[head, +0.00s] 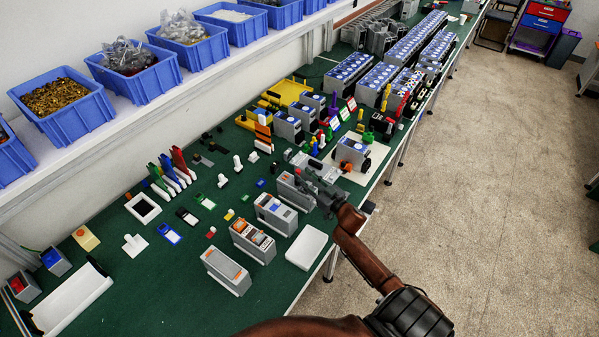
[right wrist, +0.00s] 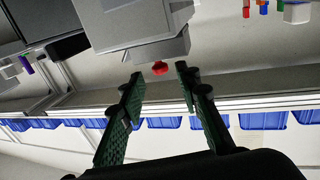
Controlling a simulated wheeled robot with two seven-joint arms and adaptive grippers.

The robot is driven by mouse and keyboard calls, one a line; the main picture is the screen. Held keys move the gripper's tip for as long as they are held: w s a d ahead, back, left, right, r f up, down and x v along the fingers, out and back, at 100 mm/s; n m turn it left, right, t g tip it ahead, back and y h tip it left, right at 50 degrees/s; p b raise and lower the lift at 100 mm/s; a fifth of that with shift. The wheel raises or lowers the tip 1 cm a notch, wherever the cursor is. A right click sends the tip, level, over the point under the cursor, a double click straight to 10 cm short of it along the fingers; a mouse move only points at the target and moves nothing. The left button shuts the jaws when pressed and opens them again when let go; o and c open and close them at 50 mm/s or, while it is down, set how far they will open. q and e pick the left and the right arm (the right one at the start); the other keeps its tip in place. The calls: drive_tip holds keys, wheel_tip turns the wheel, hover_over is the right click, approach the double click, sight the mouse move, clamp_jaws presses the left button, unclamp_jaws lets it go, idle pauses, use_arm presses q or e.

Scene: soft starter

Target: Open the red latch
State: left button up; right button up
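A small red latch (right wrist: 160,68) sticks out from the edge of a grey box-shaped unit (right wrist: 150,30) in the right wrist view. My right gripper (head: 307,180) is over the green bench, right beside a grey unit (head: 290,194) in the head view. Its two green-padded fingers are apart, with the red latch in the gap near the fingertips. I cannot tell whether either finger touches the latch. My left gripper is not in view.
Several grey units (head: 228,271) stand in a row nearer on the bench. A white tray (head: 306,247) lies by the front edge. Another blue-topped unit (head: 352,153) stands to the right of the gripper. Blue bins (head: 138,76) line the shelf behind. The floor at right is clear.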

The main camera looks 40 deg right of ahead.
drive_tip(key=s, duration=0.7)
drive_tip(key=shift+s, duration=0.35)
